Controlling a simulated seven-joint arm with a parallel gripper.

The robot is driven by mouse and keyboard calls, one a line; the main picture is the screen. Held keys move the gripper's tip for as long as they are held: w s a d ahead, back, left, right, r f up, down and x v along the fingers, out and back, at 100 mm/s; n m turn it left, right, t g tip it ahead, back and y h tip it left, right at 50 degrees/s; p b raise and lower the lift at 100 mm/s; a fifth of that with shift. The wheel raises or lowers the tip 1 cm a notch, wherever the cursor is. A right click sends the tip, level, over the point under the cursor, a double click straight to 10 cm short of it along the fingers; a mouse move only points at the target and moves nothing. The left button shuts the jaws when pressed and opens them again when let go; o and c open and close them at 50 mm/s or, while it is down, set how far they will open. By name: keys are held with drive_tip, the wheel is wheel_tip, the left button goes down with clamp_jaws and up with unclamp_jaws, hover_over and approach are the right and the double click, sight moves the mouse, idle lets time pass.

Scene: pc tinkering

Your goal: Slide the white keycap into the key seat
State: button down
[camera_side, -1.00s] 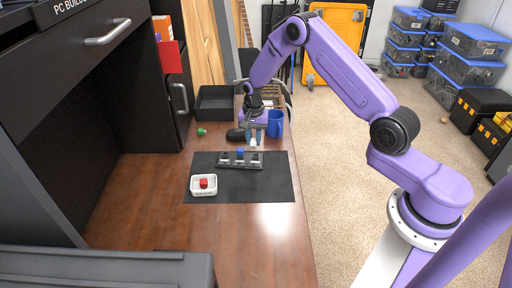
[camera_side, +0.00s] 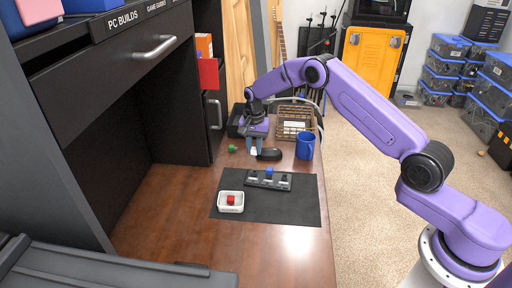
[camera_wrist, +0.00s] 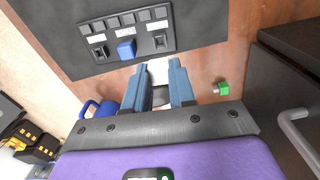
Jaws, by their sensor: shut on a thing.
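My gripper (camera_side: 257,146) is shut on the white keycap (camera_wrist: 158,68), which shows pale between the blue-grey fingertips (camera_wrist: 160,80) in the wrist view. In the side view the gripper hangs behind the mat, to the left of the black mouse and apart from the key seat. The dark keypad strip with the key seats (camera_side: 283,186) lies on the mat and also shows in the wrist view (camera_wrist: 142,28). The fingers partly hide the white keycap.
A green keycap (camera_side: 232,148), the mouse (camera_side: 270,155), a blue mug (camera_side: 305,147) and a wire basket (camera_side: 284,126) stand behind the mat. The wood in front is clear.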

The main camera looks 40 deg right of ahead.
sight(254, 148)
drive_tip(key=shift+f, duration=2.8)
drive_tip(key=shift+f, duration=1.25)
drive_tip(key=c, duration=0.9)
unclamp_jaws()
drive_tip(key=shift+o, duration=0.2)
drive_tip(key=shift+r, duration=0.1)
drive_tip(key=shift+r, duration=2.4)
